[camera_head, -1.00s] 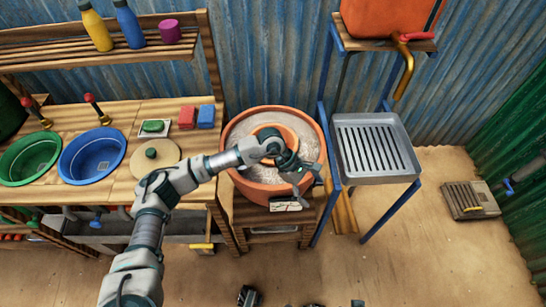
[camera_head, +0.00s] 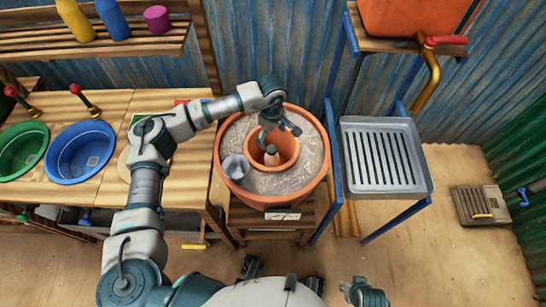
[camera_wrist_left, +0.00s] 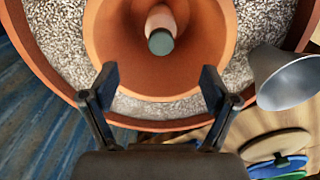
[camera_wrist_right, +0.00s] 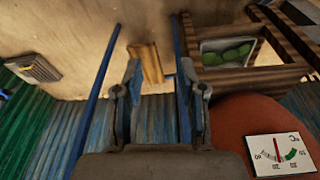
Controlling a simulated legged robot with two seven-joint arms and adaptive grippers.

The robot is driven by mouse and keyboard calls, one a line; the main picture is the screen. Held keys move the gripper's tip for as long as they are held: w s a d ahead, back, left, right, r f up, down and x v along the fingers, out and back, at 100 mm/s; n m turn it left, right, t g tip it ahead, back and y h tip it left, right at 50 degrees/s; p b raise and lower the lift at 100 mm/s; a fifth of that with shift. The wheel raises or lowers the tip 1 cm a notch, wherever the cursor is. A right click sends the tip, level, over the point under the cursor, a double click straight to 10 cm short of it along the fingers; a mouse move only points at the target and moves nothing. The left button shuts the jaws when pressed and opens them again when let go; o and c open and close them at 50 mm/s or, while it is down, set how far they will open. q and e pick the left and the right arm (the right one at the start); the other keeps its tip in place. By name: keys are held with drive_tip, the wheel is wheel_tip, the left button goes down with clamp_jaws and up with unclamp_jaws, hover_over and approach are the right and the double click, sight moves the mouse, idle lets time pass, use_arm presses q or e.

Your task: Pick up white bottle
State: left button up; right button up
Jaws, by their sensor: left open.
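A small pale bottle, pinkish in this light, with a dark grey-green cap (camera_head: 271,155) stands inside the inner clay pot (camera_head: 290,158). It also shows in the left wrist view (camera_wrist_left: 160,28), at the top middle, seen cap first. My left gripper (camera_head: 279,132) is open and empty above the inner pot; its fingers (camera_wrist_left: 160,88) are apart, with the bottle beyond their tips. The bottle's lower part is hard to see.
The inner pot sits in wet sand (camera_head: 235,135) within a large clay pot (camera_head: 318,182). A slotted metal tray (camera_head: 425,180) on a blue stand is to the right; a blue basin (camera_head: 112,165) is at left.

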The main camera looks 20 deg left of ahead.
sight(272, 148)
use_arm(q)
wheel_tip(272, 148, down, 7)
drive_tip(key=shift+w+f+b, duration=0.1)
drive_tip(key=shift+f+b, duration=0.05)
drive_tip(key=shift+b, duration=0.2)
wheel_tip(272, 148, down, 5)
drive_tip(key=shift+r+b, duration=0.1)
drive_tip(key=shift+b, duration=0.35)
drive_tip(key=shift+f, duration=0.45)
drive_tip(key=shift+a+r, duration=0.1)
use_arm(e)
drive_tip(key=w+a+t, duration=0.2)
drive_tip(key=w+t, duration=0.1)
drive_tip(key=w, duration=0.4)
drive_tip(key=shift+r+t+y, duration=0.25)
drive_tip(key=shift+t+y, duration=0.15)
use_arm(q)
drive_tip(key=c, duration=1.5)
